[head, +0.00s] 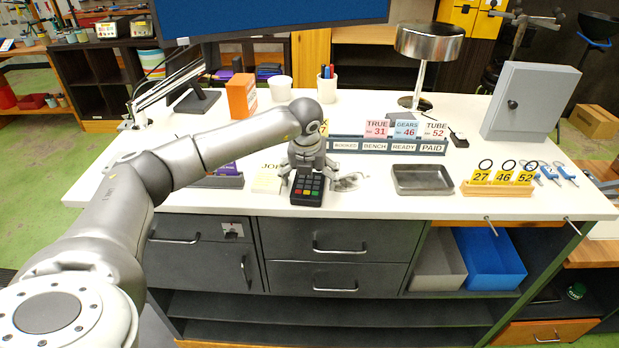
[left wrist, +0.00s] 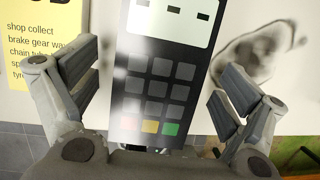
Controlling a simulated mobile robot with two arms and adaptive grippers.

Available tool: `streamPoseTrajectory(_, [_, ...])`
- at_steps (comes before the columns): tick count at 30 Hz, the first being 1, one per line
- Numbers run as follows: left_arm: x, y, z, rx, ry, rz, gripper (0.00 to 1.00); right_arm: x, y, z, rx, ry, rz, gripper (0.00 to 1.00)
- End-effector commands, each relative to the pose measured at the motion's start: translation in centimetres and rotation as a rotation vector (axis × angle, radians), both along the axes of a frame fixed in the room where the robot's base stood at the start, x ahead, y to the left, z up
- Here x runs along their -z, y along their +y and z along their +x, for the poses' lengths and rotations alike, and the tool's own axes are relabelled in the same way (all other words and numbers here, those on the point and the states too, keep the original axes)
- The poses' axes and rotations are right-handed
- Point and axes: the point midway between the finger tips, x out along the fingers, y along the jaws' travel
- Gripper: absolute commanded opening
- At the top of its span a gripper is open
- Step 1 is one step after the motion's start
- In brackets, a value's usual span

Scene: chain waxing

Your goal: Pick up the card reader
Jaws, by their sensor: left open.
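The card reader (head: 307,190) is a dark handheld block with a keypad and red, yellow and green keys. It lies on the white counter near its front edge. My left gripper (head: 308,168) is over its far part in the head view. In the left wrist view the card reader (left wrist: 160,85) fills the middle, between the two spread fingers of my left gripper (left wrist: 165,95). The gripper is open, with a visible gap between each finger and the reader's sides. My right gripper is not in view.
Behind stands a card rack (head: 375,146) with labels. A metal tray (head: 422,179) is farther right. The counter's front edge is close to the reader.

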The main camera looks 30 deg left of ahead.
Motion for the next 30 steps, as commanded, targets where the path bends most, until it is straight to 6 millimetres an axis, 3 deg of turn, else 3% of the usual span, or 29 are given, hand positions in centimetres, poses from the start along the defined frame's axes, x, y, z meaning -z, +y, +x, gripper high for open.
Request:
streamPoseTrajectory(7, [0.21, 0.01, 0.03, 0.000, 0.000, 0.000, 0.92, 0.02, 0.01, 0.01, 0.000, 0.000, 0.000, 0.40])
streamPoseTrajectory(20, [0.09, 0.03, 0.06, -0.001, -0.001, -0.001, 0.39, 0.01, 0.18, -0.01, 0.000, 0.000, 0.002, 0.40])
streamPoseTrajectory(30, [-0.10, 0.04, 0.08, -0.001, -0.002, 0.000, 0.39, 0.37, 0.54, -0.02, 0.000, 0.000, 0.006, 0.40])
